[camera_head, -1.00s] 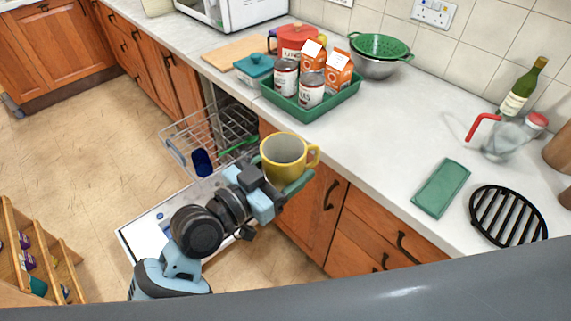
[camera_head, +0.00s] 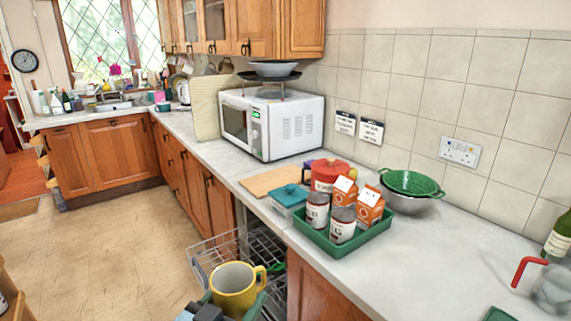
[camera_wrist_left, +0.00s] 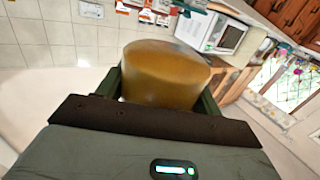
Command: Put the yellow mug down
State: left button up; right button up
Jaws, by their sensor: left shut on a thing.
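The yellow mug (camera_head: 236,288) is upright at the bottom of the head view, with its handle to the right. My left gripper (camera_head: 240,308) is shut on it and holds it in front of the counter, by the open dishwasher's wire rack (camera_head: 207,257). In the left wrist view the mug (camera_wrist_left: 165,75) sits between the two green fingers of the gripper (camera_wrist_left: 165,92). The mug's lower part is cut off in the head view. My right gripper is not in view.
The counter (camera_head: 425,270) holds a green tray (camera_head: 335,251) with cans and cartons, a teal-lidded box (camera_head: 290,198), a wooden board (camera_head: 270,181), a green colander (camera_head: 410,184) and a microwave (camera_head: 272,122). Bare counter lies right of the tray.

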aim_at(225, 295)
pick_arm(q)
jog(key=s+a+n+t+y, duration=0.1)
jog(key=a+n+y, duration=0.3)
jog(key=a+y, duration=0.3)
jog(key=a+r, duration=0.1)
jog(key=a, duration=0.4)
jog(key=shift+s+a+n+t, duration=0.3)
jog(key=shift+s+a+t, duration=0.05)
jog(key=shift+s+t, duration=0.05)
jog(key=d+r+m+g+h, duration=0.1)
jog(key=d+m+h, duration=0.1)
jog(key=d+h, duration=0.1)
jog(key=d+r+m+g+h, duration=0.1)
jog(key=d+r+m+h, duration=0.1)
jog(key=d, duration=0.4)
jog(key=d+r+m+g+h, duration=0.1)
jog(key=d+m+h, duration=0.2)
jog(key=d+h, duration=0.1)
jog(key=shift+d+r+g+h, duration=0.25)
jog(key=shift+g+h, duration=0.05)
jog(key=shift+h, duration=0.5)
jog(key=shift+d+r+m+g+h, duration=0.1)
jog(key=shift+d+m+g+h, duration=0.2)
jog(key=shift+d+m+h, duration=0.25)
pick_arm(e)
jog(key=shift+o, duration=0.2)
